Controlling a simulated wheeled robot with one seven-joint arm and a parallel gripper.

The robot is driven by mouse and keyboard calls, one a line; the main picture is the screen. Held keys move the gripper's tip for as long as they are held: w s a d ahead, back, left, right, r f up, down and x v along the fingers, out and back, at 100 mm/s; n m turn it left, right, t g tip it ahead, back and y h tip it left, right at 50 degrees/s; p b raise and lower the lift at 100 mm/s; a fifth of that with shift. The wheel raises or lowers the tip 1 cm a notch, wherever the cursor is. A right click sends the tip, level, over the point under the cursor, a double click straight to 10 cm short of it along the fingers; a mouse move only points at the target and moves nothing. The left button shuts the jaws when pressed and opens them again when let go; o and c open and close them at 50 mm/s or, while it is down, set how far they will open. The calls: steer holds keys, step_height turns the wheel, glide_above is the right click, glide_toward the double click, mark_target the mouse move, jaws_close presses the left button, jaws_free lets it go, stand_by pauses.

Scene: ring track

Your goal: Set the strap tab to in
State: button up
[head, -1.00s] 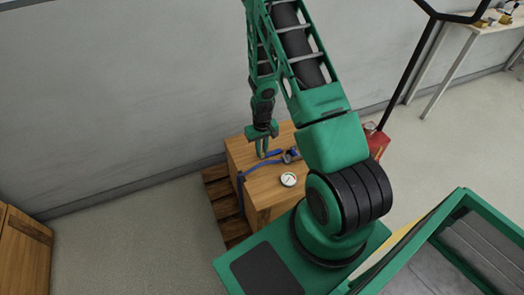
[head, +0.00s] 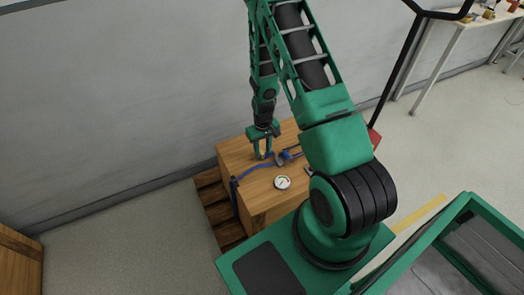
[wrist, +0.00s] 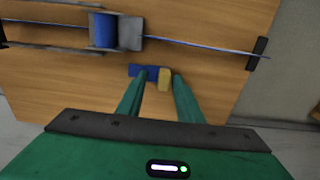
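A blue strap (head: 258,168) runs over the top of a wooden crate (head: 255,205); it shows edge-on as a thin line in the wrist view (wrist: 205,44). A short blue tab with a yellow end (wrist: 164,79) lies against the wood, apart from that line. My gripper (head: 263,150) points down over the crate top by the strap. In the wrist view its two green fingers (wrist: 162,76) stand apart, with the yellow end between their tips. The left finger covers part of the blue piece. I cannot tell whether the fingers touch it.
A grey buckle with a blue roll (wrist: 104,31) sits beside the fingers. A round white gauge (head: 282,183) is on the crate top. A dark post (head: 234,190) stands at the crate's left edge. The crate rests on a pallet (head: 222,225) near a grey wall.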

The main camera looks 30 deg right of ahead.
step_height(320, 180, up, 11)
steer(key=shift+f, duration=0.15)
stand_by(0.5)
stand_by(0.4)
step_height(320, 180, up, 12)
steer(key=m, duration=0.1)
glide_above(262, 151)
steer(key=s+d, duration=0.2)
steer(key=s, duration=0.3)
steer(key=s+r+m, duration=0.1)
steer(key=s+r, duration=0.6)
steer(key=r, duration=0.3)
steer(key=s+a+r+m, duration=0.1)
steer(key=s+r, duration=0.3)
steer(key=s, duration=0.5)
steer(key=s+a+r+m, duration=0.1)
steer(key=s+r+m, duration=0.1)
steer(key=s+r, duration=0.3)
steer(key=s, duration=0.4)
steer(key=shift+a, duration=0.25)
steer(key=shift+r, duration=0.1)
